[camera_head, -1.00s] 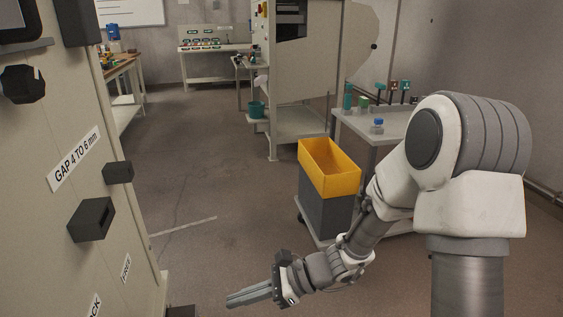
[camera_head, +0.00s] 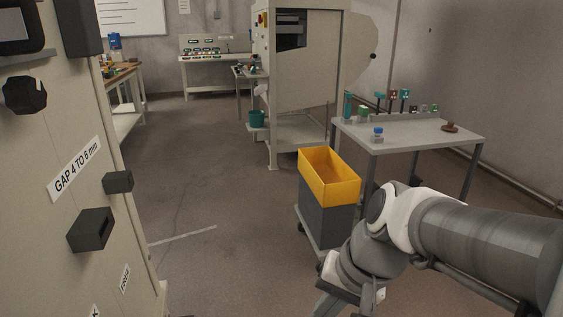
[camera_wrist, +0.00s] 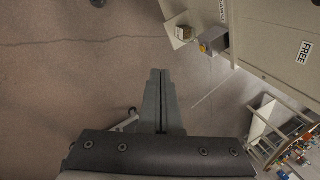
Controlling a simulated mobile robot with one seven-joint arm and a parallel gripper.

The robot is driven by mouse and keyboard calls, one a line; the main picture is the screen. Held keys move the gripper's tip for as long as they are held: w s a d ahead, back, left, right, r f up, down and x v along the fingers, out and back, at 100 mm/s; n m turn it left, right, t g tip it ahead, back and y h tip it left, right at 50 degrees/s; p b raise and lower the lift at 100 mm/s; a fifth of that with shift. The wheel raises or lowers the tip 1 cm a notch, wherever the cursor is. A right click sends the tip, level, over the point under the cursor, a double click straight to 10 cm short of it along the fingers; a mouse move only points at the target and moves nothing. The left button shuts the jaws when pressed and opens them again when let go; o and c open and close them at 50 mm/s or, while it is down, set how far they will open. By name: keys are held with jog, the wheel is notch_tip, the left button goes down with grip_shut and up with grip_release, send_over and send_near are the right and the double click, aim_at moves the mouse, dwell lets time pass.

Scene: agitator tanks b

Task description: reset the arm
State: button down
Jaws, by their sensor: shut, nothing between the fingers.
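My gripper (camera_wrist: 159,77) shows in the wrist view with its two fingers together, empty, above bare floor. In the head view my arm (camera_head: 470,240) comes in from the right edge and reaches down to the lower middle. The fingertips there are cut off by the bottom edge.
A beige cabinet (camera_head: 60,220) with dark handles stands close on the left. A yellow-topped grey bin (camera_head: 328,215) is just beyond my arm. A grey table (camera_head: 425,135) with bottles and small tools stands behind it at right. The floor (camera_head: 215,200) between cabinet and bin is clear.

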jog(key=s+d+r+n+t+h, duration=0.3)
jog(key=d+r+t, duration=0.1)
jog(key=d+r, duration=0.25)
notch_tip(320, 180, up, 19)
jog(key=d+p, duration=0.1)
jog(key=p, duration=1.8)
jog(key=shift+d+h, duration=0.25)
jog(key=shift+h, duration=0.05)
jog(key=shift+w+a+f+n, duration=0.1)
jog(key=shift+n, duration=0.2)
